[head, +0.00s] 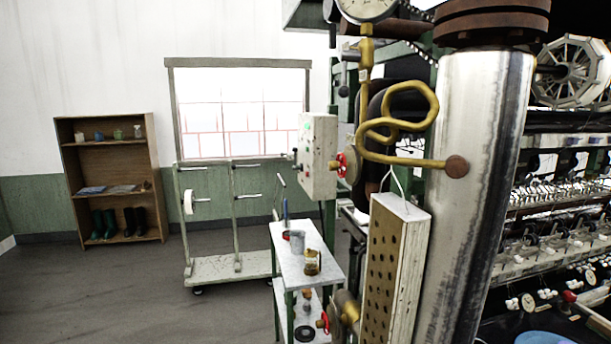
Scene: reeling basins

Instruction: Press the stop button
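A pale control box (319,157) is mounted in the middle of the view, on the left side of the machinery. No other clear stop button can be made out. Neither of my grippers is in view.
A large steel pipe (477,190) and a perforated panel (384,262) fill the near right. A small white table (308,268) with jars and a wheeled rack (232,268) stand left of the machinery. A wooden shelf (108,148) is at the far left. Floor at lower left is clear.

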